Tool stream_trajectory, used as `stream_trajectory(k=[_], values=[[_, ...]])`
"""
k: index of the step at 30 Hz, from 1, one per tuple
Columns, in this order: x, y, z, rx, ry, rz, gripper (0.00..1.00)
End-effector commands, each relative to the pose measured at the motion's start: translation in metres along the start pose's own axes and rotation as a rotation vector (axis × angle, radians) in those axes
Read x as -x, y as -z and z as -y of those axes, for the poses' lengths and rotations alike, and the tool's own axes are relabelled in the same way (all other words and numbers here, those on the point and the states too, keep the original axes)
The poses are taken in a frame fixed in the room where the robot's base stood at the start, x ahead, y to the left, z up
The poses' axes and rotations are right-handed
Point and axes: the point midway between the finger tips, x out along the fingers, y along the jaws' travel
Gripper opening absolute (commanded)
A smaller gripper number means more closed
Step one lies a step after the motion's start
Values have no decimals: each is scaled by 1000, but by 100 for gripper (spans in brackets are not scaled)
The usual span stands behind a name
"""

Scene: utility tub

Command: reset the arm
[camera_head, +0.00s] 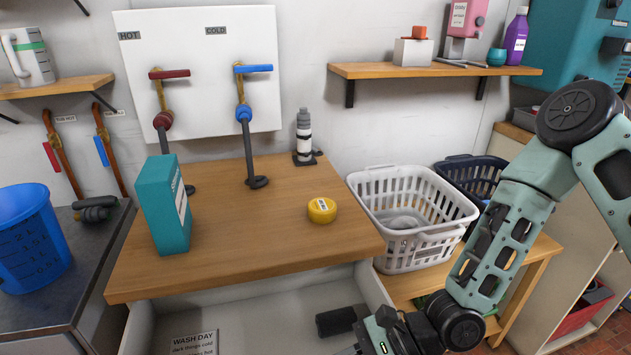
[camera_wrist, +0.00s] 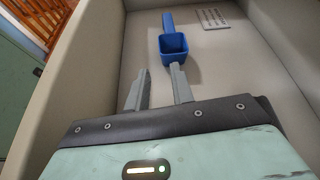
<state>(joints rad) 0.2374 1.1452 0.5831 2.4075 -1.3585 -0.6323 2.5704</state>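My gripper (camera_wrist: 158,88) shows in the wrist view with its two grey fingers apart and nothing between them. It points into the pale tub (camera_wrist: 225,70). A blue scoop (camera_wrist: 173,45) with a square cup lies on the tub floor beyond the fingertips, apart from them. In the head view my arm comes in from the right and bends down in front of the tub (camera_head: 265,315). The fingers are hidden or cut off at the bottom of that view.
A wooden board (camera_head: 230,238) covers the tub's back part, bearing a teal box (camera_head: 163,205) and a yellow tin (camera_head: 322,210). A white basket (camera_head: 412,215) stands close to my arm. Red (camera_head: 169,74) and blue (camera_head: 252,69) tap handles rise behind. A blue bucket (camera_head: 30,240) stands left.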

Motion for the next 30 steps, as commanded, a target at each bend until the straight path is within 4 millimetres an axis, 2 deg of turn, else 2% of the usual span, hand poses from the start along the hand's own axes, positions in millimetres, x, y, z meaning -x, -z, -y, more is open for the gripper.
stream_trajectory(k=[5, 10, 14, 19, 22, 27, 30], values=[[13, 6, 10, 235, -39, -201, 24], [44, 7, 24, 576, -160, -482, 24], [75, -6, 32, 823, -305, -667, 24], [116, -42, 31, 1100, -543, -831, 24], [137, -70, 22, 1233, -692, -871, 24], [162, -124, -7, 1434, -923, -832, 24], [169, -152, -27, 1535, -1019, -761, 24]])
